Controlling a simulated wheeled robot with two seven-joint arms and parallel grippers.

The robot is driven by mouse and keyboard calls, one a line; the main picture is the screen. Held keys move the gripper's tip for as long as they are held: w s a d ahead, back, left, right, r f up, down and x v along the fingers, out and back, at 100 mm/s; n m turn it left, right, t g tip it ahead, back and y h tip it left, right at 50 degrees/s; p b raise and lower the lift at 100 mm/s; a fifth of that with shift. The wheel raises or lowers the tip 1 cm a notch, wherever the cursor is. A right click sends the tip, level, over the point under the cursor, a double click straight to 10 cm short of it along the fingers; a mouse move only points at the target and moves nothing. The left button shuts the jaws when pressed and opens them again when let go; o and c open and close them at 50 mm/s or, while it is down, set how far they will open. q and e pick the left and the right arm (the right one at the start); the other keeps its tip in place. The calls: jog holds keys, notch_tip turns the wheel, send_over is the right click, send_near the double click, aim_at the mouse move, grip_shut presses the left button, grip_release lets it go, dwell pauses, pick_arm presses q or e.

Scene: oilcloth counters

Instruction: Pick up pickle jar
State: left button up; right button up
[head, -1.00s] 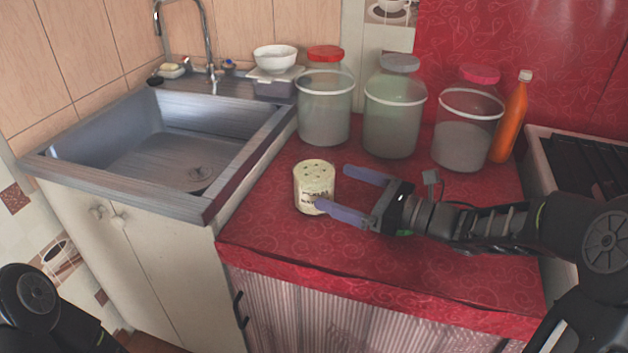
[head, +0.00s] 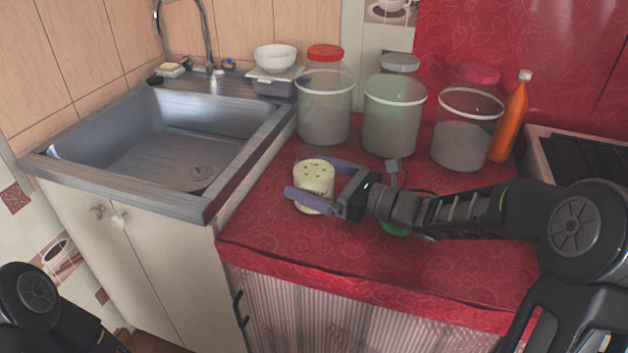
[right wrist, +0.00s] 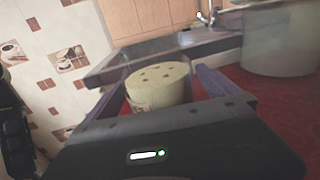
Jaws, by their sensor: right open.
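The pickle jar is a small cream cylinder (head: 316,178) with dark dots on its top, upright on the red counter (head: 270,221) near the sink. My right gripper (head: 304,176) is open, with one purple finger on the near side of the jar and one on the far side. The right wrist view shows the jar (right wrist: 158,86) between the two open fingers (right wrist: 162,84). I cannot tell whether the fingers touch it. The lower part of the jar is partly hidden by the near finger. My left gripper is not in view; only part of my left arm shows at lower left.
An orange bottle (head: 510,118) stands at the back right, near a stove. The sink (head: 160,150) lies to the left.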

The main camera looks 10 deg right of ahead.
aim_at(315, 152)
dwell(0.5)
jog(key=c, duration=1.9)
jog(key=shift+r, duration=0.1)
jog(key=shift+c, duration=0.7)
jog(key=shift+r, duration=0.1)
notch_tip(315, 152, up, 10)
jog(key=shift+f+p, duration=0.1)
jog(key=shift+p, duration=0.5)
jog(key=shift+d, duration=0.1)
